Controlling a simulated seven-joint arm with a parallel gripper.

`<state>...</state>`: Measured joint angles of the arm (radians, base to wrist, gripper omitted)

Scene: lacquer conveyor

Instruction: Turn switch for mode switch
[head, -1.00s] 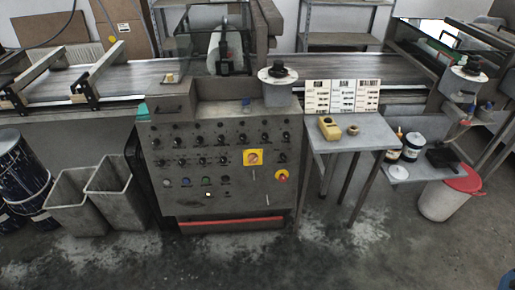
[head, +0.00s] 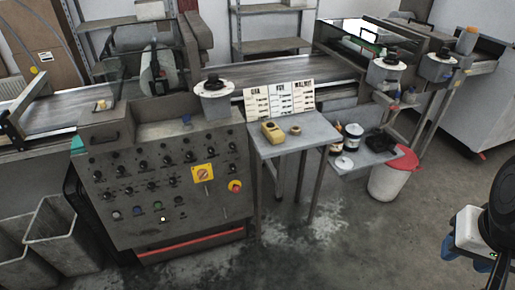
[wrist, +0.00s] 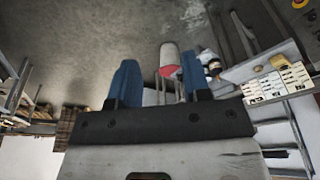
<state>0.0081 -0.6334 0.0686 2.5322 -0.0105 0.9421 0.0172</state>
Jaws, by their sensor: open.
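The grey control panel (head: 150,200) stands at the left in the head view, upright on its front face. Labels are too small to read, so I cannot tell which one is the mode switch. My gripper (wrist: 158,85) has blue fingers spread apart with nothing between them. It also shows at the lower right edge of the head view (head: 449,249), far from the panel.
A small table (head: 305,135) with a yellow block (head: 271,132) and standing cards is right of the panel. A white bin with a red rim (head: 386,184) stands further right. Grey bins (head: 60,235) are at the left. The floor before the panel is clear.

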